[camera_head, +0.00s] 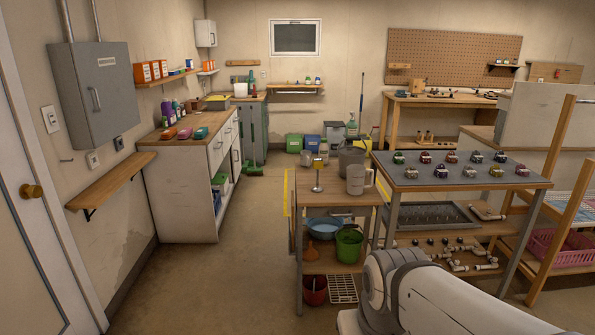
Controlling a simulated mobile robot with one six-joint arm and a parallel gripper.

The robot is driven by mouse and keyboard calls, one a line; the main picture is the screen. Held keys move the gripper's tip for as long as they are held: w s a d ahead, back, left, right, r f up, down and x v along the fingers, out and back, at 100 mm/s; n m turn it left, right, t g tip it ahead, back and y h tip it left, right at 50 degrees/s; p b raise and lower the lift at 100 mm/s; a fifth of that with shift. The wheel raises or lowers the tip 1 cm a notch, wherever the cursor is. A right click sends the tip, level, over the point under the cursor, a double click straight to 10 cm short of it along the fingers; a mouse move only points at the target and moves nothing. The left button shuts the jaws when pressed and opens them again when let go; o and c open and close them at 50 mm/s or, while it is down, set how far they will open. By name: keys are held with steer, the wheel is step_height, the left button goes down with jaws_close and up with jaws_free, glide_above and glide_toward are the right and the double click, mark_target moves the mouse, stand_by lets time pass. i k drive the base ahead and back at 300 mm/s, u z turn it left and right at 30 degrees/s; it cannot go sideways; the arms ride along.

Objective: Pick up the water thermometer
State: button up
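I cannot make out the water thermometer with certainty. A small upright item with a yellow top and a thin pale stem (317,176) stands on the wooden top of a cart (338,197) near the middle of the view. It may be the thermometer, but it is too small to tell. A grey pitcher (356,180) stands to its right, and a grey metal container (350,159) is behind. Part of my white arm shows at the lower right, in front of the cart. My gripper is outside the picture.
A blue basin (323,228), a green bucket (349,246) and a red bucket (314,290) are on the cart's lower levels. A bench with several small valve-like parts (455,172) stands to the right. The floor (215,275) left of the cart is clear.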

mark_target(317, 164)
steer(key=u, duration=0.2)
steer(key=i, duration=3.1)
steer(key=z, duration=0.45)
